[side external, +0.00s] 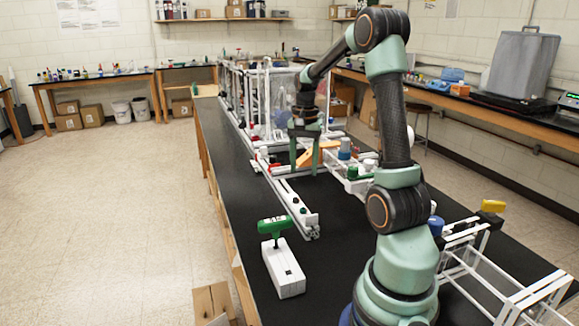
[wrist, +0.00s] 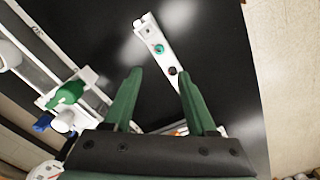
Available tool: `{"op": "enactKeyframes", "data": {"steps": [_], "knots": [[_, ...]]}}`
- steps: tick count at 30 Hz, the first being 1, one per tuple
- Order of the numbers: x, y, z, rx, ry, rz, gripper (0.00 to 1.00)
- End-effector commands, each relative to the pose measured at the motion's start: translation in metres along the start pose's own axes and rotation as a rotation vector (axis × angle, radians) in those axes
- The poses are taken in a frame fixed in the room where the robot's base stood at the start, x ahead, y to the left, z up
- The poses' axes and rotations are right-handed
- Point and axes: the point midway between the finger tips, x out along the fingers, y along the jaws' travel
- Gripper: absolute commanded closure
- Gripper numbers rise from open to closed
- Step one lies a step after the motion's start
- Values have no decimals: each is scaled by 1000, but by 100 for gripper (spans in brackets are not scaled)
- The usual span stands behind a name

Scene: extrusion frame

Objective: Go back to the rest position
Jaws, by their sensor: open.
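My gripper (side external: 304,170) hangs fingers-down above the black bench, near the white extrusion parts. In the wrist view its two green fingers (wrist: 159,74) are spread apart with nothing between them. A white extrusion bar (side external: 292,205) lies on the bench in front of the gripper. In the wrist view the bar (wrist: 152,32) runs beyond the fingertips, with a teal knob (wrist: 158,49) and a dark one on it. How high the fingertips are above the bench is hard to tell.
A green-handled tool (side external: 272,226) stands in a white block (side external: 284,268) at the bench's near left. White frame parts with a green clamp (wrist: 68,93) lie beside the gripper. The bench's left strip is clear.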

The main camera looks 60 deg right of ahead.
Motion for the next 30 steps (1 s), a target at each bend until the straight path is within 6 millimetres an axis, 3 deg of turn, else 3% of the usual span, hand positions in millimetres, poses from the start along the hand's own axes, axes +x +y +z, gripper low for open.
{"op": "enactKeyframes", "data": {"steps": [5,12,21,25,30], "knots": [[-21,-23,35,-169,50,-38,43],[-59,-54,131,-609,168,-137,43],[-78,-51,242,-1138,319,-274,43],[-78,-45,271,-1293,367,-319,43],[-78,-40,288,-1388,398,-349,43]]}}
